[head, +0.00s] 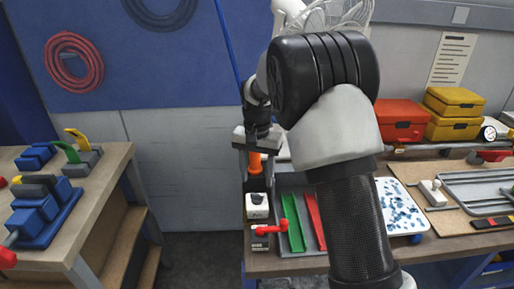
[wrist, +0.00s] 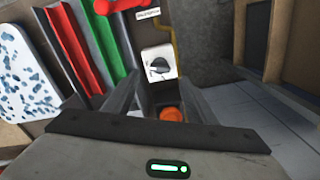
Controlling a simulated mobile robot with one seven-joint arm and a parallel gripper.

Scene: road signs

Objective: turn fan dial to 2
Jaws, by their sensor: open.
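The fan dial is a dark knob on a white box (head: 257,205) at the left end of the right-hand workbench. In the wrist view the dial (wrist: 159,67) shows just beyond the fingertips, its pointer lying roughly sideways; its markings are too small to read. My gripper (head: 257,150) is above and behind the dial box, pointing down. In the wrist view my gripper (wrist: 160,88) is open, with the dial apart from the fingers. A white wire-caged fan (head: 338,14) stands at the back, partly hidden by my arm.
An orange cylinder (head: 255,163) is under my gripper and shows between the fingers (wrist: 171,114). A red valve handle (head: 270,229) is in front of the dial box. Green (head: 293,222) and red strips lie in a grey tray to the right. A gap separates the left bench (head: 95,215).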

